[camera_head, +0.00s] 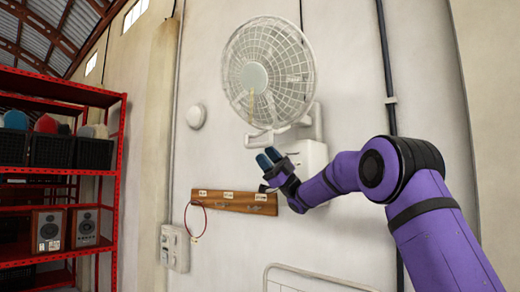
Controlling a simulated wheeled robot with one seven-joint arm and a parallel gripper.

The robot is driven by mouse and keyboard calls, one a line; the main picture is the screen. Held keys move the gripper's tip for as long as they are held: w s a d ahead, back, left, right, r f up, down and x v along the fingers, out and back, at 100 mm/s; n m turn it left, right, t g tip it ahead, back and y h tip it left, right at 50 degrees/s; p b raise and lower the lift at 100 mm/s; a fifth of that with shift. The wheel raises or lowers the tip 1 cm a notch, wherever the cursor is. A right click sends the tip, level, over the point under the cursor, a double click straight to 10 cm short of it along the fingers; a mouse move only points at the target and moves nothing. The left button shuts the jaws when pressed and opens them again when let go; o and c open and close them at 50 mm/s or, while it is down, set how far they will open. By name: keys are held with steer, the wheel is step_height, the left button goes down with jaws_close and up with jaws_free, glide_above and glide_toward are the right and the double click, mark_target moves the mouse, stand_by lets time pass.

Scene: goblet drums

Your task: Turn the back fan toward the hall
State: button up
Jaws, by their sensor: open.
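A white wall fan (268,68) with a round wire cage hangs high on the pale wall. Its head faces out and a little to the left. A pale yellow cord hangs down in front of its cage. Its white wall mount (312,152) is below and to the right, partly hidden by my arm. My gripper (268,160), with blue fingertips, is open and empty. It appears just below the fan head and left of the mount in the picture. I cannot tell whether it touches the fan.
A wooden hook board (235,202) with a red loop (196,220) is on the wall below. A switch box (174,248) is lower left. A red shelf rack (112,180) with speakers and crates stands left. A dark pipe (387,60) runs up the wall at right.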

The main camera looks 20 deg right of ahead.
steer(key=v, duration=0.6)
steer(key=shift+f, duration=0.25)
steer(key=shift+d, duration=0.1)
